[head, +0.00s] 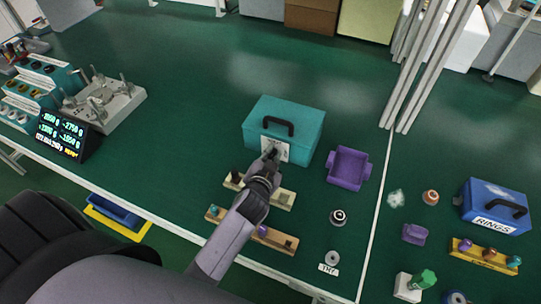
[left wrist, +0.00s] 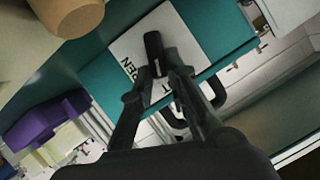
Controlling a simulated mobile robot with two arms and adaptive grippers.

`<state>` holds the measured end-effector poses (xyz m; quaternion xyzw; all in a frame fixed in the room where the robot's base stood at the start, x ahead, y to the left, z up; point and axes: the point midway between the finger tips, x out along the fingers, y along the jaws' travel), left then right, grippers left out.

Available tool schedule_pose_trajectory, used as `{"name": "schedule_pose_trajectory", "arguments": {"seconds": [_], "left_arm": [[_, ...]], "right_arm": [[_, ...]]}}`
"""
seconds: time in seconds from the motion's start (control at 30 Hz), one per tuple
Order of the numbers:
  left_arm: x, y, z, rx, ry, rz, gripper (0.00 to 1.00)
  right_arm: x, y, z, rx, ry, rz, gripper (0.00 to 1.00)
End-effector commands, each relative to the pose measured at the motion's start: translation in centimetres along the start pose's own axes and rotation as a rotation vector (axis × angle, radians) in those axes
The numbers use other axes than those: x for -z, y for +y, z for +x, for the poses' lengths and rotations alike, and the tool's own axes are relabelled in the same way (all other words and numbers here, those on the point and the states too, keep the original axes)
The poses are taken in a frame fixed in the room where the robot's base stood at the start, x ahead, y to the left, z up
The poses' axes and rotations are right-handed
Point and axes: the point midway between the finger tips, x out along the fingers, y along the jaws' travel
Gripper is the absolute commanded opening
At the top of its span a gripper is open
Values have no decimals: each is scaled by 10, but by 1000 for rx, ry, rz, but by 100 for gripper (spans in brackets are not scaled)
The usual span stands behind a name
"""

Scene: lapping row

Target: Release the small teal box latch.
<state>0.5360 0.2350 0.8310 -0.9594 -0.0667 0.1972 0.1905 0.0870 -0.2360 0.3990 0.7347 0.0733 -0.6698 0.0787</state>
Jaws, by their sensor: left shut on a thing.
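The small teal box (head: 301,120) stands on the green bench with its lid down and a black carry handle (head: 277,126) on top. It also shows in the left wrist view (left wrist: 212,22), with a white label (left wrist: 180,31) on its front. A dark latch piece (left wrist: 154,50) stands in front of the label. My left gripper (head: 270,157) is at the box's front, its fingers (left wrist: 157,80) shut on the lower part of the latch. The gripper hides most of the latch in the head view. My right gripper is not in view.
A purple tray (head: 347,167) stands right of the box. Wooden strips with pegs (head: 284,200) lie close under my left arm. A blue RINGS box (head: 487,213) is at the far right. A display (head: 66,137) and grey fixture (head: 122,104) are left. The bench behind the box is clear.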

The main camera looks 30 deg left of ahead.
Motion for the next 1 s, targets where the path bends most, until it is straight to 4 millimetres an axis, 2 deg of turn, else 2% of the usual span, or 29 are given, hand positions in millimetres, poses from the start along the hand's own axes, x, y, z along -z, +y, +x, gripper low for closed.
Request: {"name": "schedule_pose_trajectory", "arguments": {"seconds": [0.4,0.93,0.97,1.0], "left_arm": [[-1,6,1,73,1,178,0],[0,6,0,82,2,202,0],[0,6,0,82,2,201,17],[0,6,0,82,2,201,20]], "right_arm": [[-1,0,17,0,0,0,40],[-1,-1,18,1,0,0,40],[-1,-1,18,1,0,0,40],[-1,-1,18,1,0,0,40]]}}
